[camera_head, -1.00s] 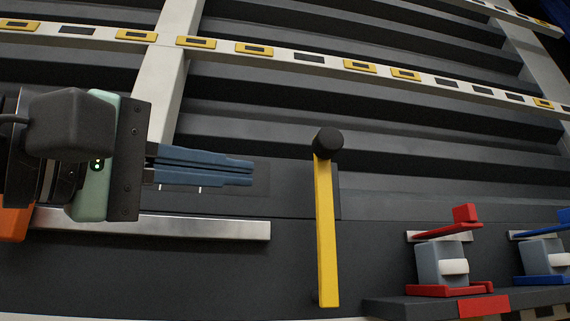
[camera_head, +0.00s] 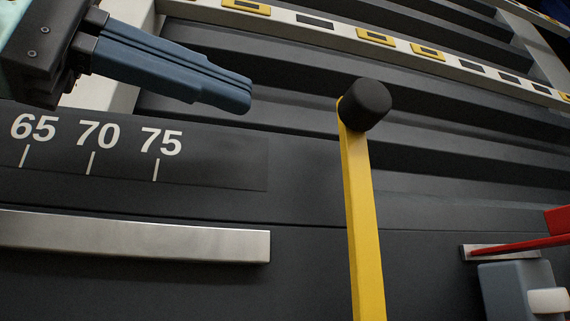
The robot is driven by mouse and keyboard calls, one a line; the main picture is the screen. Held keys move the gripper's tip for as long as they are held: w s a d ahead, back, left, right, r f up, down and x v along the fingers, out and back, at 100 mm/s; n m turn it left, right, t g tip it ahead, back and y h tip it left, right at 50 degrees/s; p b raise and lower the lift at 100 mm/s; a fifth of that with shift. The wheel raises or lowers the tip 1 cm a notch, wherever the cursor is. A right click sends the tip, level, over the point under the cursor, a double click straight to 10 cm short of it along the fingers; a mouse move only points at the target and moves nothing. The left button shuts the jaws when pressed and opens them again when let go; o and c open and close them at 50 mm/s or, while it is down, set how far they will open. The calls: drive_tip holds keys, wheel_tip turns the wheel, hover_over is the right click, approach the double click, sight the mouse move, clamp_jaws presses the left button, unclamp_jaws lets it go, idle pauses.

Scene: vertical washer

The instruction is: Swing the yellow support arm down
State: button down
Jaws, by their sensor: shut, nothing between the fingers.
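The yellow support arm (camera_head: 361,220) stands nearly upright right of the picture's middle. A black round knob (camera_head: 365,104) sits at its top. Its lower end runs out of the picture at the bottom. My gripper (camera_head: 240,97) is at the upper left, with its two blue fingers shut together and nothing between them. The fingers point right and slightly down toward the knob. A clear gap lies between the fingertips and the knob, and they do not touch.
A scale plate (camera_head: 225,165) marked 65, 70, 75 and a metal bar (camera_head: 130,238) lie left of the yellow arm. A red lever (camera_head: 520,248) over a grey block (camera_head: 505,295) is at the lower right. A white rail (camera_head: 390,56) with yellow tags crosses above.

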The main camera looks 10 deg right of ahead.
drive_tip(key=p+x, duration=0.3)
drive_tip(key=x, duration=0.7)
drive_tip(key=shift+s+d, duration=0.1)
